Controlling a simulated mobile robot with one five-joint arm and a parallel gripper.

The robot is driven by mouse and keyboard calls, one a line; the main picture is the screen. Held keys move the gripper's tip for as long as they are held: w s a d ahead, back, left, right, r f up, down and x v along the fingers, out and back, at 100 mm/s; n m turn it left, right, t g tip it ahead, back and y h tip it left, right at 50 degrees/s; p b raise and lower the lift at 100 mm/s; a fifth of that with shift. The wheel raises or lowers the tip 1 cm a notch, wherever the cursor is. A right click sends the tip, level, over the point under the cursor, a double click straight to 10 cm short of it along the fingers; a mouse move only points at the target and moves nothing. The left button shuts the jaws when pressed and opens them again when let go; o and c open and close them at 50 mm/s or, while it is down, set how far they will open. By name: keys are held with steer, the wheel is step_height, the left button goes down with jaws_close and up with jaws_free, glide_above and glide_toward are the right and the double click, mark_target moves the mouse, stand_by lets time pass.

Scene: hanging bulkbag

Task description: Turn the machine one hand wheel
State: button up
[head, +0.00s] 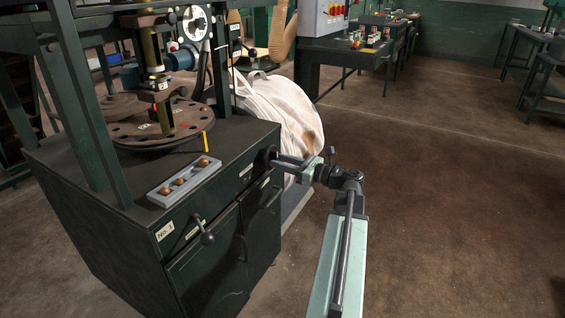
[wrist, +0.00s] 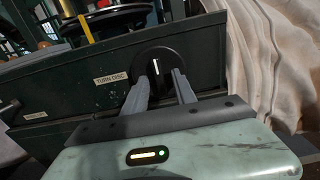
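The machine (head: 75,225) is a dark green cabinet labelled "No. 1". A round black hand wheel (wrist: 158,60) with a white mark sits on its front panel beside a "TURN DISC" label; in the head view this wheel (head: 266,155) is partly hidden by my gripper. My gripper (wrist: 160,80) points at the wheel. Its two grey fingers are apart, with tips at the wheel's lower left and lower right. I cannot tell whether they touch it. In the head view my gripper (head: 278,160) reaches the cabinet's front right corner.
A crank with a ball knob (head: 206,238) sticks out of the cabinet front at left. A button box (head: 185,183) and a round disc table (head: 150,130) are on top. The floor at right is clear.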

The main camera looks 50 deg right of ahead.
steer(key=shift+w, duration=0.1)
jaws_close()
steer(key=shift+n, duration=0.3)
